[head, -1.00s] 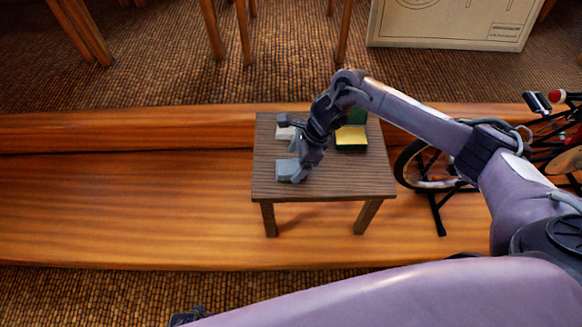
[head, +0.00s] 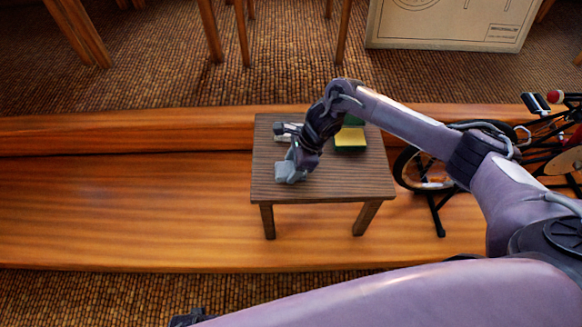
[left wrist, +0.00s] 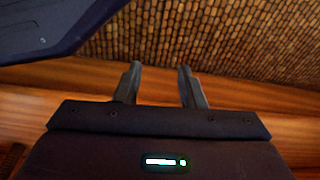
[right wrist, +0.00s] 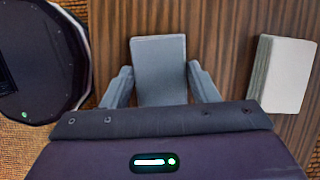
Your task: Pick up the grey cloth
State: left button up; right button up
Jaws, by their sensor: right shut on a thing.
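The grey cloth (head: 287,174), a small folded block, is at the left front part of the small wooden table (head: 340,187). My right gripper (head: 293,163) comes down over it from behind and is shut on it. In the right wrist view the cloth (right wrist: 159,72) sits between the two fingers (right wrist: 162,88), one at each side. I cannot tell whether the cloth is clear of the tabletop. My left gripper (left wrist: 160,84) is open and empty, with its fingers apart, over the wooden step and carpet.
A white-topped folded item (right wrist: 285,75) lies to the right of the cloth in the right wrist view. A yellow and green sponge-like block (head: 350,139) is on the table's back right. A bicycle (head: 550,135) stands right of the table. The table's front right is clear.

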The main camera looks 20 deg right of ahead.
aim_at(292, 168)
jog(key=shift+r, duration=0.1)
